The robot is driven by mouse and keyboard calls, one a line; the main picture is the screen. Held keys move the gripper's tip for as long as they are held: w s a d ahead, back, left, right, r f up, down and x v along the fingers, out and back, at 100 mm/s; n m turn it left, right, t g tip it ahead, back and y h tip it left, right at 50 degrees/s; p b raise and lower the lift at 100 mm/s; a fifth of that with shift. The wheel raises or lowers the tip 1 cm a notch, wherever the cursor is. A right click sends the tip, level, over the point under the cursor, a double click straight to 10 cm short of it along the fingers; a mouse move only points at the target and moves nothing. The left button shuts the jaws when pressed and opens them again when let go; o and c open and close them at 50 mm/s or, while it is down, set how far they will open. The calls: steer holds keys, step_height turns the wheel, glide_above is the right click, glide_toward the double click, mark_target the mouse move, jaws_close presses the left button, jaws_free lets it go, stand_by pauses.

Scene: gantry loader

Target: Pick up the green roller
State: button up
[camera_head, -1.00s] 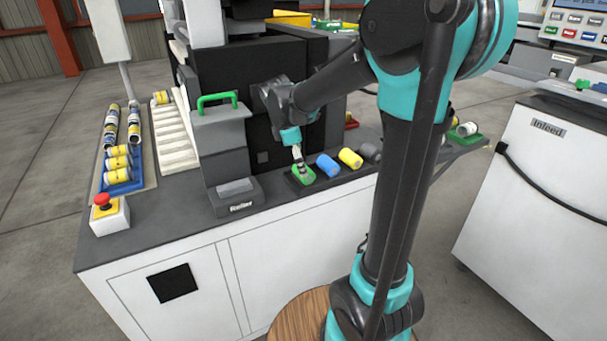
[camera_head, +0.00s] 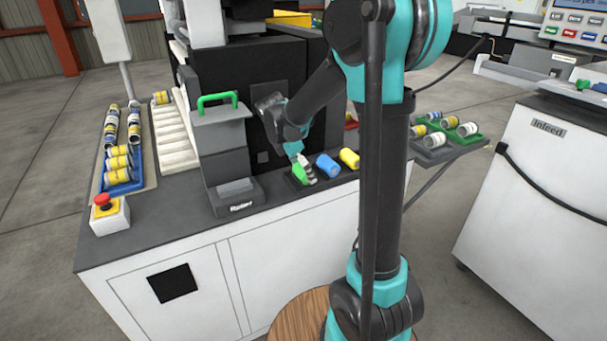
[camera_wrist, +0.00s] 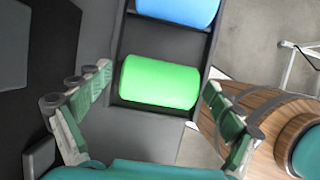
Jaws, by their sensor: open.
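The green roller (camera_wrist: 160,81) lies on its side in the end compartment of a dark tray (camera_wrist: 148,111) in the wrist view. It also shows in the head view (camera_head: 299,174), partly covered by my gripper. My gripper (camera_wrist: 155,85) is open, with one finger off each end of the roller. Neither finger visibly touches it. In the head view my gripper (camera_head: 303,167) is at the roller, and its fingertips are small and hard to make out.
A blue roller (camera_head: 328,166) lies beside the green one, then a yellow roller (camera_head: 349,158). A grey stand with a green handle (camera_head: 217,100) rises left of the tray. A red stop button (camera_head: 102,200) sits at the bench's front left corner.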

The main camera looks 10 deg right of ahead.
steer(key=shift+c, duration=0.5)
steer(key=c, duration=1.2)
steer(key=shift+c, duration=0.2)
